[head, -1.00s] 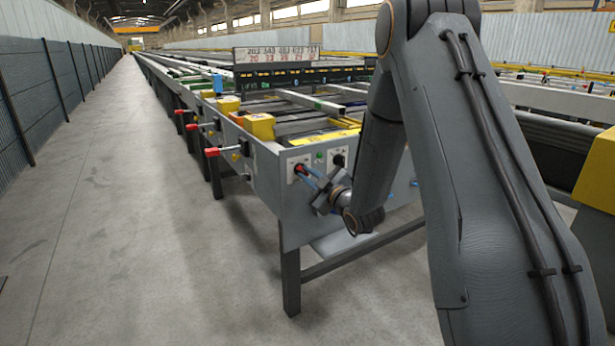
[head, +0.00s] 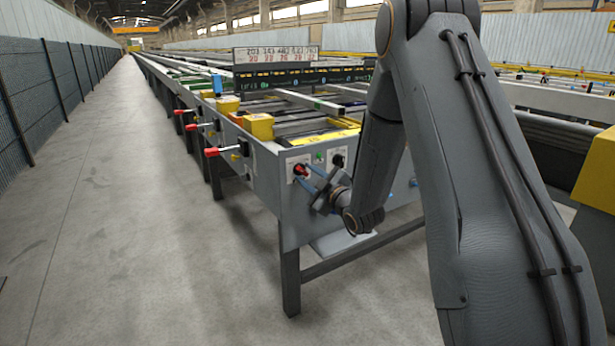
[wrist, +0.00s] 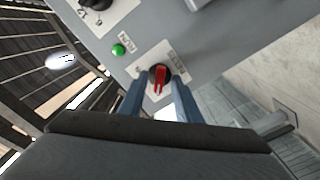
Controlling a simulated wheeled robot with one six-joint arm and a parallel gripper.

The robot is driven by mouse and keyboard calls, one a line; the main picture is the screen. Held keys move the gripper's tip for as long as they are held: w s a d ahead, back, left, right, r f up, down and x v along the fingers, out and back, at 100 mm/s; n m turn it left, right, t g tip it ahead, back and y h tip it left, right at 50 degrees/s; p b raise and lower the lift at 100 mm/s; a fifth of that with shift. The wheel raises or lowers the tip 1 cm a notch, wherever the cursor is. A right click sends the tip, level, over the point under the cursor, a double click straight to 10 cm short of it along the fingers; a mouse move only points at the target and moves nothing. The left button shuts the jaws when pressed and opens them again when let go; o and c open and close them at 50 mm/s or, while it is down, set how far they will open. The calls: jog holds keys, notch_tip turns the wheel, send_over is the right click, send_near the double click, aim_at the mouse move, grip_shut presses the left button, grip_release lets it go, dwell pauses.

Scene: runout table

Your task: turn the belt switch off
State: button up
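A red switch knob (wrist: 159,77) on a round black base sits on the grey end panel (wrist: 215,45), with a label plate around it whose print I cannot read. It also shows in the head view (head: 300,170). My gripper (wrist: 158,88) has its two blue fingers apart, one on each side of the knob. I cannot tell whether either finger touches it. In the head view my gripper (head: 311,182) is at the panel, just below and right of the knob. The knob's ridge points roughly along the fingers in the wrist view.
A green lamp (wrist: 118,50) and a black knob (wrist: 96,3) are on the same panel; the black knob also shows in the head view (head: 338,160). Red-tipped levers (head: 211,152) stick out from the table's left side. The aisle floor (head: 130,230) is clear.

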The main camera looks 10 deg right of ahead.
jog(key=shift+s, duration=0.1)
jog(key=p+v, duration=0.1)
jog(key=v, duration=0.6)
jog(key=shift+s+d, duration=0.15)
jog(key=shift+s, duration=0.15)
jog(key=shift+r, duration=0.1)
jog(key=s+a+m+g+h, duration=0.4)
jog(key=s+a+m+g, duration=0.1)
jog(key=s+a+g, duration=0.5)
jog(key=s+a+r+m+g, duration=0.1)
jog(key=s+g, duration=0.1)
jog(key=s, duration=0.8)
jog(key=s+a+r+m+g+h, duration=0.1)
jog(key=s+a+m+g, duration=0.15)
jog(key=s, duration=0.75)
jog(key=s+a+r+m+g, duration=0.1)
jog(key=s+g, duration=0.2)
jog(key=s, duration=0.7)
jog(key=d+r+m+p, duration=0.3)
jog(key=d+r+p, duration=0.8)
jog(key=p, duration=1)
notch_tip(320, 180, up, 3)
jog(key=shift+s+f+h+p, duration=0.15)
jog(key=shift+s+h+p, duration=0.15)
jog(key=shift+p, duration=0.05)
